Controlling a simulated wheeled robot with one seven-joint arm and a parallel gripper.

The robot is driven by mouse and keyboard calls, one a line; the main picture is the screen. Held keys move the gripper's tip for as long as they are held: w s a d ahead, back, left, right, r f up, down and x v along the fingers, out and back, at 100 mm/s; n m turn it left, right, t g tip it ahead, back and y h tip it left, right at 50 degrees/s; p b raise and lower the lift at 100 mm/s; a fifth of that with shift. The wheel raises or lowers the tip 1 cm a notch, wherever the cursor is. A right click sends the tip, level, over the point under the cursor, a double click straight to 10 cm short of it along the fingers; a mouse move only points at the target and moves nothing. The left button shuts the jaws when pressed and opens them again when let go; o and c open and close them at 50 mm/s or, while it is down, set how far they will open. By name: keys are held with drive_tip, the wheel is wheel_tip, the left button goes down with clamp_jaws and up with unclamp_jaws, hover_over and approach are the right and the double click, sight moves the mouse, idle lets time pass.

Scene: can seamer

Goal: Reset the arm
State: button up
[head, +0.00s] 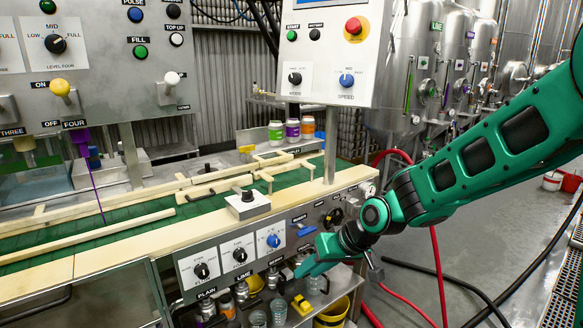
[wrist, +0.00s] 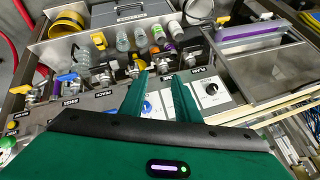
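My green arm (head: 475,160) reaches in from the right of the head view. My gripper (head: 305,268) is low at the front panel of the machine, to the right of the three knob plates. In the wrist view my gripper (wrist: 160,80) has its two green fingers apart, with nothing seen between them but the panel behind. A blue knob (wrist: 147,106) and a black knob (wrist: 211,88) show near the fingers there. I cannot tell whether the fingers touch the panel.
The conveyor (head: 110,235) with pale rails runs behind the panel. A control box (head: 325,50) hangs above it. Below the panel are taps, several cans and a yellow bucket (head: 332,314). Tanks (head: 415,60) stand behind. Red and black hoses cross the floor at right, which is otherwise mostly clear.

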drive_tip(key=s+d+r+m+h, duration=0.1)
drive_tip(key=s+d+m+h, duration=0.15)
drive_tip(key=d, duration=0.65)
drive_tip(key=s+d+r+m+g+h, duration=0.1)
drive_tip(key=s+d, duration=0.3)
drive_tip(key=d, duration=0.4)
drive_tip(key=s+d+r+m+h, duration=0.1)
drive_tip(key=s+d+h, duration=0.15)
drive_tip(key=d, duration=0.65)
drive_tip(key=s+d+r+m+g, duration=0.1)
drive_tip(key=s+d+m, duration=0.2)
drive_tip(key=s, duration=0.7)
drive_tip(key=s+d+r+m+g, duration=0.1)
drive_tip(key=s+d+m+g, duration=0.1)
drive_tip(key=s+d, duration=0.5)
drive_tip(key=s+m, duration=0.1)
drive_tip(key=s, duration=0.2)
drive_tip(key=shift+s, duration=0.15)
drive_tip(key=shift+r, duration=0.1)
drive_tip(key=shift+w+f, duration=0.25)
drive_tip(key=shift+w, duration=0.4)
